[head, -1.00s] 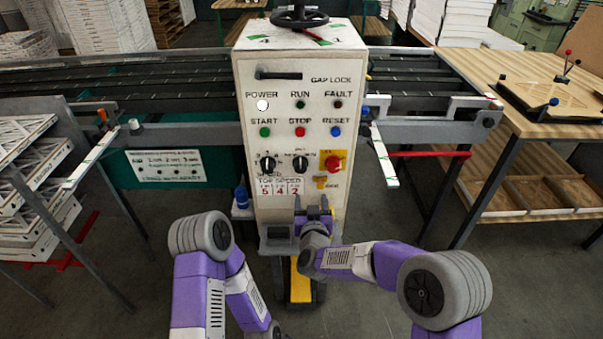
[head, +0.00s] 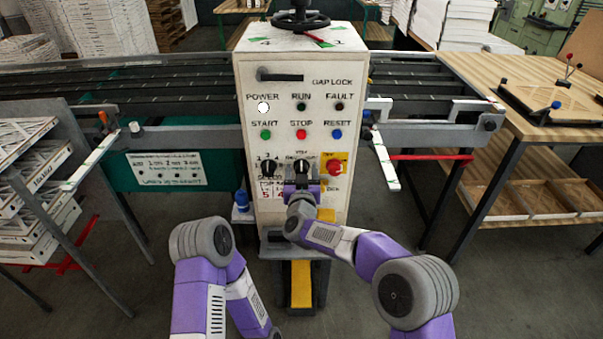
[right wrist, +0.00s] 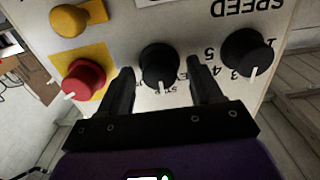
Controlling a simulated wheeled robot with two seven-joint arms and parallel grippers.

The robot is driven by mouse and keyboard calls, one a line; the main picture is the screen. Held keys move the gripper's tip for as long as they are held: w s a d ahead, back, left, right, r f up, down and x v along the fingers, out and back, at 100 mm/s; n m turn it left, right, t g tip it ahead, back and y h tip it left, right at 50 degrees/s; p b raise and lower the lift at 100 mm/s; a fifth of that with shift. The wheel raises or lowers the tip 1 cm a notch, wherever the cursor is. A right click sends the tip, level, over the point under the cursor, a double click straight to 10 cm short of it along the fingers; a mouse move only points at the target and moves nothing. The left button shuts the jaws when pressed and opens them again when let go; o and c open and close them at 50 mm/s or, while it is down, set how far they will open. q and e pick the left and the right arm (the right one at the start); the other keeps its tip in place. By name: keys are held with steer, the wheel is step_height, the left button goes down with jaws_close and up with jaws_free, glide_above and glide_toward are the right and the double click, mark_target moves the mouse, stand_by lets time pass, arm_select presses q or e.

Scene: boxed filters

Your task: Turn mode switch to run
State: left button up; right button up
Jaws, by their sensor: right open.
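The mode switch is a black rotary knob in the middle of the lower knob row, in the head view (head: 301,167) and the right wrist view (right wrist: 158,62). The wrist picture shows the panel upside down. The knob's white pointer line faces the bottom of that picture; the small labels there are partly hidden and hard to read. My right gripper (right wrist: 161,72) is open, one finger on each side of the knob, with small gaps visible. In the head view the right gripper (head: 301,186) is in front of the panel just below the knob. My left gripper is out of view.
A black speed knob (right wrist: 247,52) and a red knob (right wrist: 83,78) on a yellow plate flank the switch closely. Push buttons, including the red stop button (head: 301,134), sit above. A blue bottle (head: 241,200) stands left of the cabinet.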

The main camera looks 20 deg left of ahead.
steer(key=c, duration=1)
steer(key=shift+c, duration=0.2)
steer(key=m+b, duration=0.3)
steer(key=m, duration=0.1)
steer(key=shift+d+f, duration=0.1)
steer(key=shift+f, duration=0.05)
steer(key=shift+m+b, duration=1.45)
steer(key=shift+m, duration=0.95)
steer(key=o, duration=1)
